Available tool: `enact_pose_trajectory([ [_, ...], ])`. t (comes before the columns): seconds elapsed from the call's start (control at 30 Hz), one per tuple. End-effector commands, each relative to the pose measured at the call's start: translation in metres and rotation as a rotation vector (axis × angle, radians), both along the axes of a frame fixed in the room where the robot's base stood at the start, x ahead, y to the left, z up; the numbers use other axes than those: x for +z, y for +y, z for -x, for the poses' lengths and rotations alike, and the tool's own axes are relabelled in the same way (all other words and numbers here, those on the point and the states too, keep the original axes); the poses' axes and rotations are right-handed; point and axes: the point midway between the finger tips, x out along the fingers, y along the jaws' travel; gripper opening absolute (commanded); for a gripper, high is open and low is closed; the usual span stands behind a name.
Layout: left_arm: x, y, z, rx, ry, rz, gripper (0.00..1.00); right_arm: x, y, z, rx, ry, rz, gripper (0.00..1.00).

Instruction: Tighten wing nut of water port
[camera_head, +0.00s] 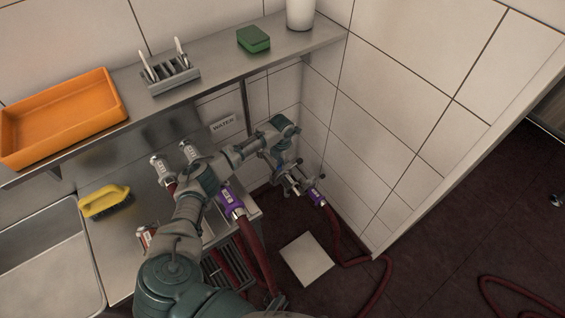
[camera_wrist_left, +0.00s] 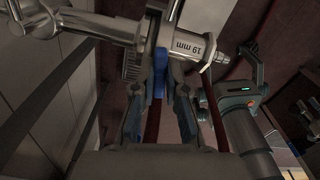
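My left gripper (camera_head: 288,178) reaches to the water port in the wall corner, below the WATER label (camera_head: 222,125). In the left wrist view, my left gripper (camera_wrist_left: 159,100) has its two fingers apart, one on each side of a narrow blue part (camera_wrist_left: 160,72), which looks like the wing nut. Gaps seem to show beside it, so it does not look clamped. A metal pipe fitting (camera_wrist_left: 190,45) marked 19 mm lies just beyond the fingertips. A purple hose connector (camera_head: 317,198) is at the port, with a dark red hose. My right gripper cannot be made out.
A second purple connector (camera_head: 231,201) stands by the counter edge. A shelf (camera_head: 215,82) above holds an orange tray (camera_head: 62,116), a rack (camera_head: 170,75) and a green sponge (camera_head: 253,39). A yellow brush (camera_head: 106,201) lies by the sink. Red hoses (camera_head: 375,285) cross the floor.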

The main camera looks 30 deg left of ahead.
Motion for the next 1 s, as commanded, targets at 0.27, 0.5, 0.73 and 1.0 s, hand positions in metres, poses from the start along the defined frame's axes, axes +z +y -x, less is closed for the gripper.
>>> enact_pose_trajectory([
  [0.27,0.001,0.001,0.000,0.002,0.000,-0.002,0.38,0.000,0.000,0.000,0.000,0.000,-0.001,0.40],
  [0.5,0.010,0.001,-0.001,0.001,-0.002,-0.001,0.38,0.000,-0.001,0.000,-0.001,-0.005,0.000,0.40],
  [0.73,0.057,0.002,-0.001,0.001,-0.004,-0.002,0.38,0.001,0.000,0.000,0.000,-0.004,-0.001,0.40],
  [1.0,0.107,0.003,-0.001,0.003,-0.002,-0.002,0.38,0.000,0.000,0.000,0.000,-0.003,-0.001,0.40],
])
